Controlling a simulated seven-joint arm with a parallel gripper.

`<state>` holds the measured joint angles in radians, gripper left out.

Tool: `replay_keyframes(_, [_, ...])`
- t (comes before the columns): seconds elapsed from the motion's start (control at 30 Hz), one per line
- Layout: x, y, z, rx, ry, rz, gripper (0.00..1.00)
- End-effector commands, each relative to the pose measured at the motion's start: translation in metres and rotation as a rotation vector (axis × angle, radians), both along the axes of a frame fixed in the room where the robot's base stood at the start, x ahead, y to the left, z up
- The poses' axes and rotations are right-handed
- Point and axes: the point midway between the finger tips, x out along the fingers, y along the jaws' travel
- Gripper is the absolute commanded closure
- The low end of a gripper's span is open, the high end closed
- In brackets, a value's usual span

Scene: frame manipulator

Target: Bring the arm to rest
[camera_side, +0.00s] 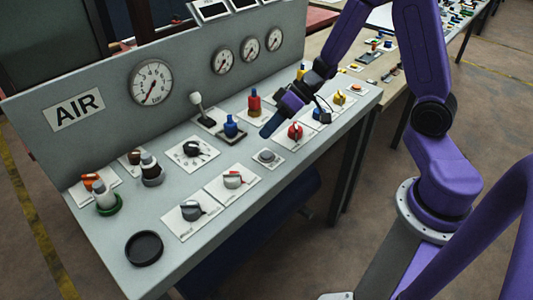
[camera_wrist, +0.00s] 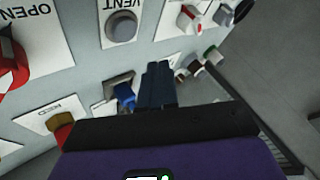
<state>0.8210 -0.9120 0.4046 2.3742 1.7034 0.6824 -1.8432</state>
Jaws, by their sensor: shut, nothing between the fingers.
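My gripper (camera_side: 270,127) is at the end of my purple arm, over the middle of the grey control panel (camera_side: 165,255). In the wrist view its dark fingers (camera_wrist: 157,72) are together, with nothing between them. In the side view the fingertips are just right of a blue knob (camera_side: 231,127) and left of a red knob (camera_side: 295,131). The grey button (camera_side: 267,156) is below and in front of them. I cannot tell exactly how high the fingers are above the panel. No contact with a control is visible.
A joystick (camera_side: 201,111), a red-and-yellow piece (camera_side: 254,102) and several knobs stand up around my gripper. Gauges (camera_side: 151,82) and an AIR label (camera_side: 74,109) are on the upright back board. A black round dish (camera_side: 144,248) lies at the near left. The space above the panel's front is clear.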

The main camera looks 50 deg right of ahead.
Motion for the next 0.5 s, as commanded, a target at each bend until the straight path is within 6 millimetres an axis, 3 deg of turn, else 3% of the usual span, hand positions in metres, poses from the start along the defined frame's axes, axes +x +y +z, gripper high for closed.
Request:
replay_keyframes(0.2, [-0.0002,0.0003,0.0125,-0.001,-0.001,0.001,1.00])
replay_keyframes(0.5, [-0.0005,0.0003,0.0128,-0.001,0.001,0.002,1.00])
